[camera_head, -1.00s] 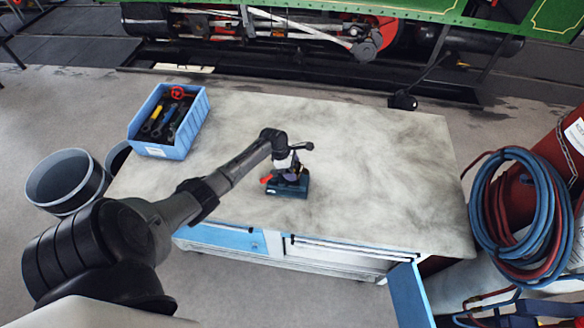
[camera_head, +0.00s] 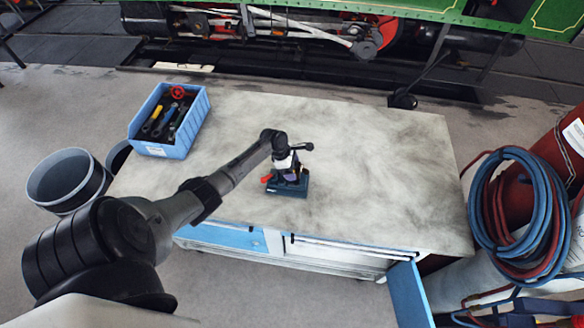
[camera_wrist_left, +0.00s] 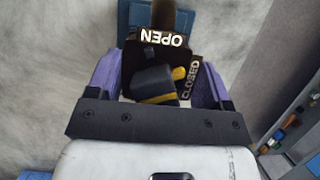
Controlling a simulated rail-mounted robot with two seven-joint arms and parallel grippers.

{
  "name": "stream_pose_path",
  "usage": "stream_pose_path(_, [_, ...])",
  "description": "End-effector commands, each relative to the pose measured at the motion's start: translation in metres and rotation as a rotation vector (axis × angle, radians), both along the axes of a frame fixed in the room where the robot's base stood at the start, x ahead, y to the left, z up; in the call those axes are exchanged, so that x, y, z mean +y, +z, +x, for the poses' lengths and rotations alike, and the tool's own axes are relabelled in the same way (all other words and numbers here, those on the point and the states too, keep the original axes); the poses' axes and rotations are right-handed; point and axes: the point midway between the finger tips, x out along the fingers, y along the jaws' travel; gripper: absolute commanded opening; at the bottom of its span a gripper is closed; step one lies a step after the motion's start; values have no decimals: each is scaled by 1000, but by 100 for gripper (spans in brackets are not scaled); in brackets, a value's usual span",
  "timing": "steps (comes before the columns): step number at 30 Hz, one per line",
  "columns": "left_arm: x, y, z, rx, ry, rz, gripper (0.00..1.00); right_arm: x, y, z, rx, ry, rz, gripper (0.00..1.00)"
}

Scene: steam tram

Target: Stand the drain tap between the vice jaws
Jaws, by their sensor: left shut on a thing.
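My left gripper (camera_head: 291,174) reaches down over the vice (camera_head: 288,188), a dark blue block with a red part at its left, on the bench. In the left wrist view its purple fingers (camera_wrist_left: 154,80) are shut on the drain tap (camera_wrist_left: 155,82), a dark piece with yellow parts and black plates marked OPEN and CLOSED. Blue parts of the vice (camera_wrist_left: 134,14) show beyond the tap. The tap's lower end and the gap between the jaws are hidden, so I cannot tell whether the tap touches the vice. My right gripper is out of view.
The bench top (camera_head: 380,160) is clear around the vice. A blue crate (camera_head: 165,149) of tools stands at its back left. An open blue door (camera_head: 408,296) juts out at the front right. Coiled hoses (camera_head: 520,205) hang at the right, and a grey bin (camera_head: 66,180) stands left.

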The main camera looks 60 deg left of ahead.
Motion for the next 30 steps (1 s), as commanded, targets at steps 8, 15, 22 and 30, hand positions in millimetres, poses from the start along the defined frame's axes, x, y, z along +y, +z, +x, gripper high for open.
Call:
stream_pose_path(8, [1,1,1,-4,1,0,32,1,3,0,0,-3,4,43])
stream_pose_path(15, [1,-1,1,-4,0,0,32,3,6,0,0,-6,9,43])
stream_pose_path(22, [1,-2,1,-3,0,1,32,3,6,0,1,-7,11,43])
stream_pose_path(30, [1,-2,1,-4,0,1,32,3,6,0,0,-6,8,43])
